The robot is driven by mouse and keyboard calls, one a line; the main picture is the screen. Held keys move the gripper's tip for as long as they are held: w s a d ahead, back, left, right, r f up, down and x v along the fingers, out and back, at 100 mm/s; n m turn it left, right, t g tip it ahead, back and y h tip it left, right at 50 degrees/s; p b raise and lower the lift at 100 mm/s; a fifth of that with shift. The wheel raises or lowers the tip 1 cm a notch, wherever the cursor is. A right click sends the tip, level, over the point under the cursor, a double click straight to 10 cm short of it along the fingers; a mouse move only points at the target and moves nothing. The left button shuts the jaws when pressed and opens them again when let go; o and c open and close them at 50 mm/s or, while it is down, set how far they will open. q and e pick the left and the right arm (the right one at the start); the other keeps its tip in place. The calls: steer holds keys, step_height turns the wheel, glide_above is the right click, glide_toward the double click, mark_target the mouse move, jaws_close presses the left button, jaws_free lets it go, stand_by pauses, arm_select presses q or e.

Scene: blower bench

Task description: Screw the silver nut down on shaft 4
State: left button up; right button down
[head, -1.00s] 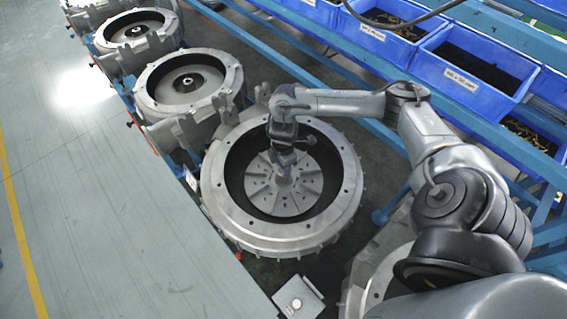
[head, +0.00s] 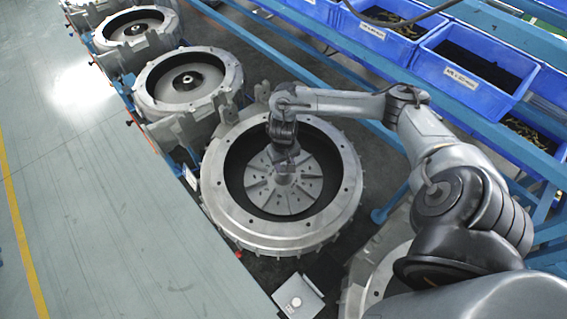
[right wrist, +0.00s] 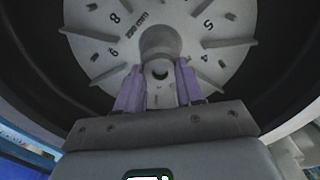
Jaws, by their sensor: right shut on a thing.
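My right gripper (head: 284,167) reaches down into a round grey blower housing (head: 225,222) with a finned impeller (head: 300,195) inside. In the right wrist view, its two purple fingers (right wrist: 160,82) are shut on a small silver piece, which looks like the silver nut (right wrist: 160,74), at the impeller's centre. The hub (right wrist: 160,42), a short grey cylinder, stands just beyond the fingertips. The gripper hides most of the nut and the shaft end, so its thread and seating cannot be seen. Numbers are printed on the impeller disc. My left gripper is not in view.
More blower housings (head: 160,112) stand in a row toward the upper left; another is partly hidden under my right arm. Blue bins (head: 475,85) stand on a blue rack at upper right. A small white box (head: 298,298) lies below the housing. The housing wall surrounds the gripper.

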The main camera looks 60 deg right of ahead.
steer(key=m, duration=0.3)
steer(key=c, duration=1)
jaws_free()
